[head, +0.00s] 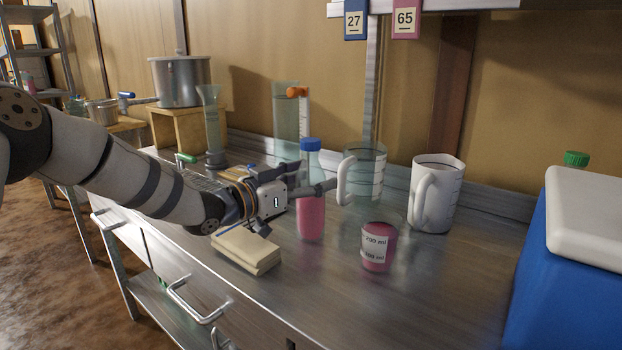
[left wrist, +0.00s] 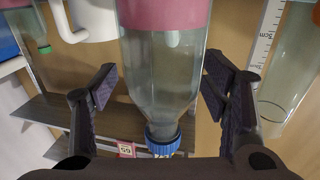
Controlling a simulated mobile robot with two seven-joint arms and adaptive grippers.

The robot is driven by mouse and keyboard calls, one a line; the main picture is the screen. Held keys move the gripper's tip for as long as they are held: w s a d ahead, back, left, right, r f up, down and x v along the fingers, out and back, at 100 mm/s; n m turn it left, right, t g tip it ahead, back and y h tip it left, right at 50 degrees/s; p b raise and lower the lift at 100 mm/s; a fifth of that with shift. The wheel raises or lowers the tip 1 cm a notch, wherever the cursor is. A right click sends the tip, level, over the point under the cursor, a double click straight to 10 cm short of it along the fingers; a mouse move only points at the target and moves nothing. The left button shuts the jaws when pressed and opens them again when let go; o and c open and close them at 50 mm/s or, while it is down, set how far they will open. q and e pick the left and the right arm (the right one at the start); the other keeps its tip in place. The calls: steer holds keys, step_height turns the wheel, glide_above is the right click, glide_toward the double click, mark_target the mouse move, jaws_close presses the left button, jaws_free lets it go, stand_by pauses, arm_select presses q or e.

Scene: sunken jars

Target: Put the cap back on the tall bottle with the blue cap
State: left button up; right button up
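The tall clear bottle (head: 311,217) stands upright on the steel bench, with pink liquid in its lower part. Its blue cap (head: 311,144) sits at the top of the neck. The left wrist view shows the bottle (left wrist: 160,62) upside down, with the blue cap (left wrist: 163,142) on the neck at the bottom. My left gripper (head: 314,176) is open at the bottle's upper part. In the left wrist view its fingers (left wrist: 160,87) stand on either side of the bottle, with gaps visible. My right gripper is not in view.
A pink-filled beaker (head: 377,250) stands in front right of the bottle. A clear jug (head: 368,165) and a white jug (head: 434,196) stand behind and right. Pale folded cloths or blocks (head: 246,250) lie below my left gripper. A blue box (head: 570,270) is at right.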

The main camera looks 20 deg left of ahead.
arm_select(q)
steer(key=shift+a+r, duration=0.1)
steer(key=shift+r, duration=0.05)
steer(key=p+v, duration=0.2)
steer(key=v, duration=1)
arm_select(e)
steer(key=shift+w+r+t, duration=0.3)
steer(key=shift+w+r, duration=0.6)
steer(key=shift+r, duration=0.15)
